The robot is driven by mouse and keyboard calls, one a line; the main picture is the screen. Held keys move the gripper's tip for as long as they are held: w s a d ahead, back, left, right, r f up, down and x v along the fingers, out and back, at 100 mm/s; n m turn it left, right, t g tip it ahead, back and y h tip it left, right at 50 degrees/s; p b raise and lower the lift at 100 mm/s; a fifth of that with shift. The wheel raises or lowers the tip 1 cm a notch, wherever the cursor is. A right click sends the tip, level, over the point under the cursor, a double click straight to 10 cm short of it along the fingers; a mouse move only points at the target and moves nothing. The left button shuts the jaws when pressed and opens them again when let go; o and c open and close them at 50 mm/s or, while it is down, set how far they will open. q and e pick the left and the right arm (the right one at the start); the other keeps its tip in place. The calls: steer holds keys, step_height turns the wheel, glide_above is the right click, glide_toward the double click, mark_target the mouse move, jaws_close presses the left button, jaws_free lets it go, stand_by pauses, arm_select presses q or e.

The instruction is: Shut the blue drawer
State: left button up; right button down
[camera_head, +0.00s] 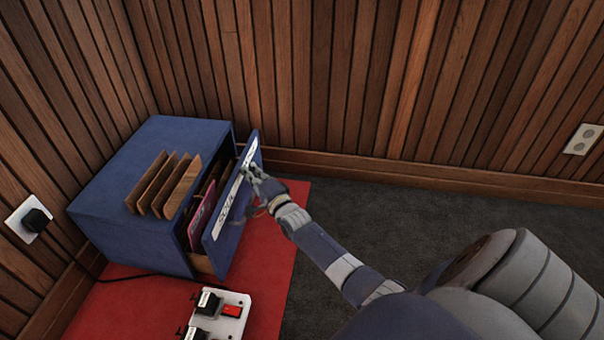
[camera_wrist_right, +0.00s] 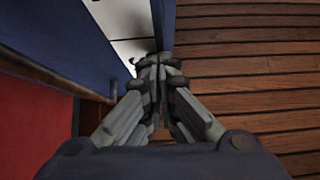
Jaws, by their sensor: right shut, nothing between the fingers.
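The blue drawer (camera_head: 222,238) is pulled out of the blue cabinet (camera_head: 130,225) in the head view. Its front carries a white label strip with dark writing, and a pink item and wooden pieces show inside it. My right gripper (camera_head: 256,175) is at the outer face of the drawer front, near its far end. In the wrist view the right gripper's fingertips (camera_wrist_right: 158,65) are together and empty, close to the drawer front (camera_wrist_right: 75,45). I cannot tell whether they touch it. My left gripper is not in view.
Several thin wooden boards (camera_head: 165,185) stand on the cabinet top. A white power strip (camera_head: 222,318) with plugs lies on the red mat (camera_head: 265,268) in front. A black cable runs from the wall plug (camera_head: 36,220). Wood-panelled walls close off the back and left; dark carpet (camera_head: 370,225) is clear at right.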

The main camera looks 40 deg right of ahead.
steer(key=w+a+b, duration=0.2)
steer(key=w+a, duration=0.3)
steer(key=w, duration=0.1)
steer(key=shift+a+r, duration=0.1)
stand_by(0.5)
